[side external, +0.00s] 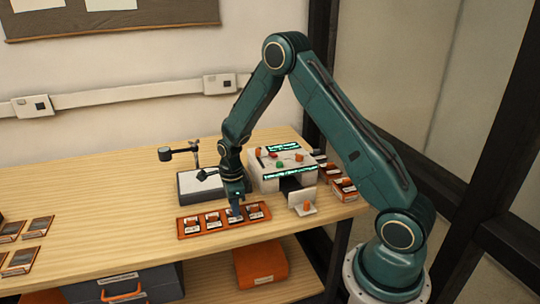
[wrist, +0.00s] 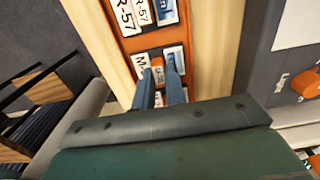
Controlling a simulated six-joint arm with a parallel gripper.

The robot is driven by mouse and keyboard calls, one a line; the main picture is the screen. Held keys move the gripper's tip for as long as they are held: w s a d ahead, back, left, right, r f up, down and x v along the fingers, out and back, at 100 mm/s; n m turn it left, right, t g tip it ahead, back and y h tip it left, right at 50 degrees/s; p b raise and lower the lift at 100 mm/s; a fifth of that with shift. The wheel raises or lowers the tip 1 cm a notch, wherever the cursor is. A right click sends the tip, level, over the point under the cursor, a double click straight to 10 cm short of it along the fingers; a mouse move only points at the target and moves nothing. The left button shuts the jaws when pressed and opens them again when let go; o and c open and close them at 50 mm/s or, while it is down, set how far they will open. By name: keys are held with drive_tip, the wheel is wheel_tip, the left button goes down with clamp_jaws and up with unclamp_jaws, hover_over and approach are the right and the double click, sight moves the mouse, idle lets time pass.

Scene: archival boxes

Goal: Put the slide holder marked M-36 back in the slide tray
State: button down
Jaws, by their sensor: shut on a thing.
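The orange slide tray (side external: 181,228) lies near the front of the wooden bench, with several slide holders in a row. In the wrist view, the tray (wrist: 142,43) runs up the picture and neighbouring labels read R-57. My gripper (side external: 236,213) points down over the tray, right of its middle. In the wrist view my gripper (wrist: 159,78) is shut on the orange grip of a slide holder (wrist: 143,62). Its label starts with M; the rest is hidden by a finger. The holder is at a tray compartment; I cannot tell whether it is fully seated.
A white device (side external: 283,172) with coloured knobs and green displays stands behind and right of the tray. A small stand with a pale base (side external: 192,188) is behind the tray. Orange boxes (side external: 343,188) sit at the right. Dark slides (side external: 36,227) lie far left. Bench between is clear.

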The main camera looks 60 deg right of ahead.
drive_tip(key=c, duration=1.4)
unclamp_jaws()
drive_tip(key=shift+o, duration=0.2)
drive_tip(key=shift+r, duration=0.2)
drive_tip(key=shift+r, duration=3.3)
drive_tip(key=shift+r, duration=0.1)
